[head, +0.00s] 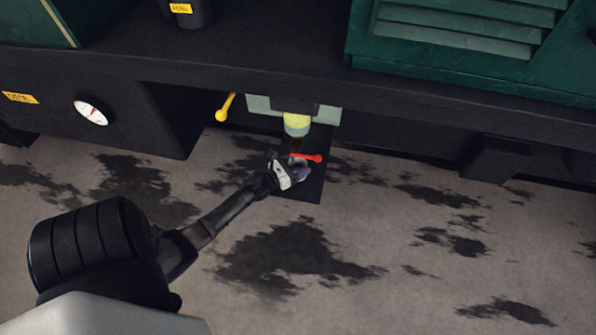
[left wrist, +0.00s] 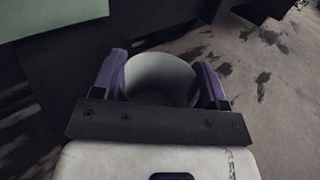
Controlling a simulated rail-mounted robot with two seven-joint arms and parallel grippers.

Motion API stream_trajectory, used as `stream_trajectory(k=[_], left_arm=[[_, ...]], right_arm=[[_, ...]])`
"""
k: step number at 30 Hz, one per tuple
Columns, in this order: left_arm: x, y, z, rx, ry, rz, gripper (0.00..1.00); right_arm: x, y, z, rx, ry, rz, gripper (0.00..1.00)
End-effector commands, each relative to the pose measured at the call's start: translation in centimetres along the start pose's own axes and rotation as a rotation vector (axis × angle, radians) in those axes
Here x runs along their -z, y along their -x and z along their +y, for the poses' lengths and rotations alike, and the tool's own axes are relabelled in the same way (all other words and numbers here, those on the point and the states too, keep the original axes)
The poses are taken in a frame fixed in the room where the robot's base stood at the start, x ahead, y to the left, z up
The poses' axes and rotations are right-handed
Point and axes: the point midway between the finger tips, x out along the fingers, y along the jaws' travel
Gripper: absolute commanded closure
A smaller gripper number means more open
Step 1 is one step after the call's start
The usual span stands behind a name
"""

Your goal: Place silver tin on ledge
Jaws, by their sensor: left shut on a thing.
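My left gripper (head: 298,172) is low in front of the vehicle's side, just below a red-handled lever in the head view. In the left wrist view its purple fingers (left wrist: 163,75) are shut on either side of a round, pale grey, open-topped tin (left wrist: 165,72), which looks like the silver tin. I cannot make out the tin clearly in the head view, where the gripper and lever crowd it. A long dark ledge (head: 255,62) runs along the vehicle above and behind the gripper. My right gripper is not in view.
A red lever (head: 312,158), a yellow lever (head: 226,106) and a yellow-green cylinder (head: 297,124) are close to the gripper, under the ledge. A dark labelled canister (head: 186,12) stands on the ledge at left. Green louvred housing (head: 460,35) occupies its right; the ledge's middle is clear.

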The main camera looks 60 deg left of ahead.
Motion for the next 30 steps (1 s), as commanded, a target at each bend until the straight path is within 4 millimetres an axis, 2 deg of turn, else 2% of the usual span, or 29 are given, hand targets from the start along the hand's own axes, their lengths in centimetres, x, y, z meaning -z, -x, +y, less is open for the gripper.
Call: stream_trajectory(k=[1, 6, 15, 21, 22, 29, 30], left_arm=[[1.6, 0.2, 0.0, -0.001, 0.002, 0.004, 0.62], [3.5, 0.2, 0.0, 0.0, 0.001, 0.003, 0.62], [3.4, 0.2, 0.0, 0.0, 0.0, 0.002, 0.62], [4.0, 0.2, 0.0, 0.0, 0.0, 0.002, 0.62], [3.8, 0.2, 0.0, -0.001, 0.0, 0.002, 0.31], [3.8, 0.2, 0.0, -0.001, 0.0, 0.003, 0.09], [3.8, 0.2, 0.0, -0.001, 0.0, 0.003, 0.08]], right_arm=[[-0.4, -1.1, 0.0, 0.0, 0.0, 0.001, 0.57], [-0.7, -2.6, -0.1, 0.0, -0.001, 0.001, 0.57], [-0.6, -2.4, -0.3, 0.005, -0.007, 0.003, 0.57], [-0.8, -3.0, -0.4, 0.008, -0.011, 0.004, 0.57], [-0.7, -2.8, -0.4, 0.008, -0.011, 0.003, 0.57], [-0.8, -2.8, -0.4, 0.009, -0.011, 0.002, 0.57], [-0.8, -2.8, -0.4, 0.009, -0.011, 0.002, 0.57]])
